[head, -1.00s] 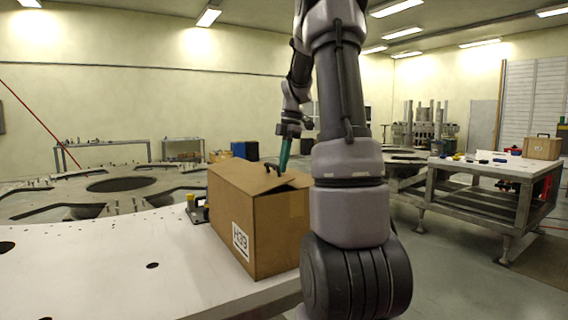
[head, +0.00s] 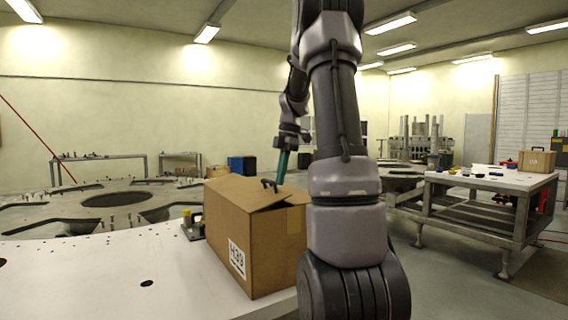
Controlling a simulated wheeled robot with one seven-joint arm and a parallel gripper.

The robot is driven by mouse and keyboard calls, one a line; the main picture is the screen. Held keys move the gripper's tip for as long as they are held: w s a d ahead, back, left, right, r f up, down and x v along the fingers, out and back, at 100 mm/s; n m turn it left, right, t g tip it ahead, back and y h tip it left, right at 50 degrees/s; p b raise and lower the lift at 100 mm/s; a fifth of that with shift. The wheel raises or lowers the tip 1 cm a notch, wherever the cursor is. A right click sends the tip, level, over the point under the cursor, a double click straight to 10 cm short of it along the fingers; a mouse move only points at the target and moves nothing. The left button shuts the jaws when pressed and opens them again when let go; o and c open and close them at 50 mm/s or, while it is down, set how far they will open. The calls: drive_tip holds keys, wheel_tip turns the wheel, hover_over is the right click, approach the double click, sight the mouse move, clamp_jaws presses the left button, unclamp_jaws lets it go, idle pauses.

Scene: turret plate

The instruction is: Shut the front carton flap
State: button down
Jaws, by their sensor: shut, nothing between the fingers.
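The brown cardboard carton (head: 252,238) stands on the white plate, with a printed label on its left side. Its top flaps (head: 242,191) lie nearly flat; one flap edge near the right is tilted slightly up, with a dark gap under it. My own arm hides the carton's right end.
The white plate (head: 120,270) has holes and clear room left of the carton. A steel table (head: 480,182) with small items and another box (head: 537,161) is at the right.

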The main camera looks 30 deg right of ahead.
drive_tip(key=v, duration=1)
drive_tip(key=h, duration=0.7)
approach(271, 190)
drive_tip(key=x, duration=0.3)
drive_tip(key=shift+s+d+r, duration=0.1)
drive_tip(key=shift+s+d, duration=0.05)
drive_tip(key=shift+s, duration=0.05)
drive_tip(key=shift+d+f+y, duration=0.6)
drive_tip(key=shift+d+f, duration=0.3)
drive_tip(key=shift+f, duration=0.1)
drive_tip(key=shift+d+f, duration=0.15)
drive_tip(key=shift+f, duration=0.25)
drive_tip(key=shift+r, duration=0.1)
